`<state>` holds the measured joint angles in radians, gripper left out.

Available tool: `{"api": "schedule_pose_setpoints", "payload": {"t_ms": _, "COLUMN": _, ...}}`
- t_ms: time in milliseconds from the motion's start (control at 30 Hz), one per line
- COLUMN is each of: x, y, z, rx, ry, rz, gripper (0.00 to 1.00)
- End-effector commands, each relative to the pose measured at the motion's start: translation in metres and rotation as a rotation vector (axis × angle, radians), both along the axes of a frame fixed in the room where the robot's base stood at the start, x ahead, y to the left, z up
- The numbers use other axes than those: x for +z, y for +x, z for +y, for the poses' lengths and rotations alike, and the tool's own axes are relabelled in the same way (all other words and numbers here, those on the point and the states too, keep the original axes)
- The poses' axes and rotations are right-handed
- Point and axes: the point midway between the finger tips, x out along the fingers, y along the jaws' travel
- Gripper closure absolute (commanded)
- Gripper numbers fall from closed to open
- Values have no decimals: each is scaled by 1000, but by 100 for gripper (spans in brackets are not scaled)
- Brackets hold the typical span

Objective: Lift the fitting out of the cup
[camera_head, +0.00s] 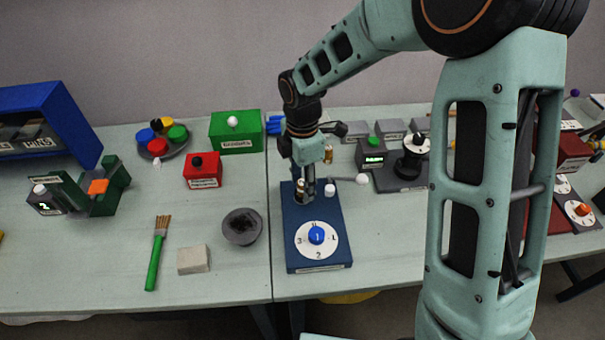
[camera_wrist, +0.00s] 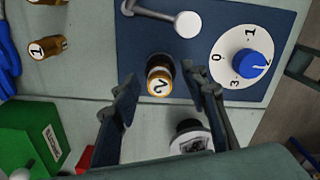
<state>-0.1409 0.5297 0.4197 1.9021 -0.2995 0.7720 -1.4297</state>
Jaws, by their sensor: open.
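A brass fitting (camera_wrist: 160,84) with a white top marked 2 stands at the edge of a blue base (camera_wrist: 140,38). A dark rim shows beside it; I cannot tell how deep it sits in a cup. My gripper (camera_wrist: 159,77) is open, pointing down, with one finger on each side of the fitting. Gaps show between the fitting and both fingers in the wrist view. In the head view my gripper (camera_head: 306,194) is low over the back left of the blue base (camera_head: 318,258), largely hiding the fitting.
The base carries a blue dial knob (camera_wrist: 253,64) and a white-ended lever (camera_wrist: 187,24) close by. A dark grey bowl (camera_head: 241,226), a sponge (camera_head: 194,259) and a green brush (camera_head: 155,262) lie left of the base.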

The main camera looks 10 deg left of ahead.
Motion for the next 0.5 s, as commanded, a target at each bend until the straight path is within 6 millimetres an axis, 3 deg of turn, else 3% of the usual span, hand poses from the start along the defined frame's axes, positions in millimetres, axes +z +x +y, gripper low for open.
{"api": "schedule_pose_setpoints", "payload": {"t_ms": 267, "x": -1, "y": 0, "z": 0, "rx": 0, "ry": 0, "rz": 0, "gripper": 60}}
{"api": "schedule_pose_setpoints", "payload": {"t_ms": 500, "x": -1, "y": 0, "z": 0, "rx": 0, "ry": 1, "rz": -1, "gripper": 86}}
